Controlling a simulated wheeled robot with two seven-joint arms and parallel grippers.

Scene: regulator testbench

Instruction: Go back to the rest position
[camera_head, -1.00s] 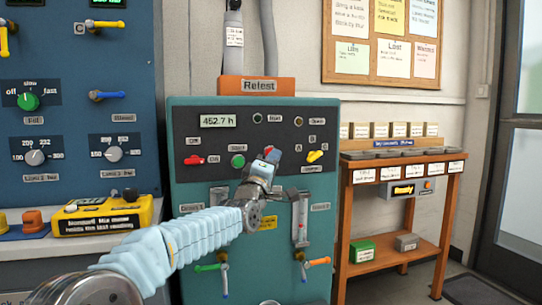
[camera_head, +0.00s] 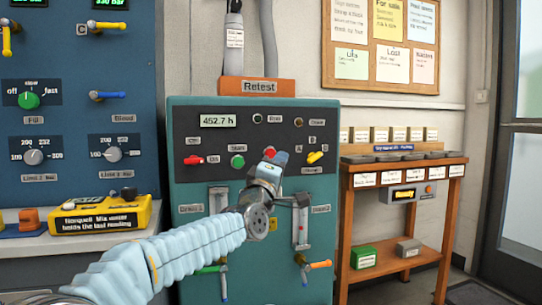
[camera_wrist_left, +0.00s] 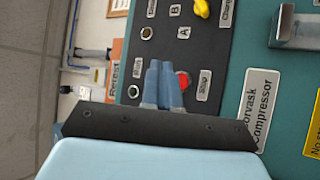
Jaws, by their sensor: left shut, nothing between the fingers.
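My left gripper (camera_head: 268,163) shows in the head view in front of the teal Retest panel (camera_head: 188,275), at the end of my pale blue sleeved arm. Its fingers are shut together and empty. In the left wrist view the shut fingers (camera_wrist_left: 162,84) point toward the black control strip. The red Stop button (camera_wrist_left: 183,81) shows beside the fingertips there, partly behind them. I cannot tell whether they touch it. My right gripper is not in view.
The panel carries a green start button (camera_head: 237,161), a red switch (camera_head: 194,160) and a yellow selector (camera_head: 315,157). A blue test bench (camera_head: 75,125) stands at the left, with a yellow meter (camera_head: 100,215). A wooden shelf table (camera_head: 400,264) stands at the right.

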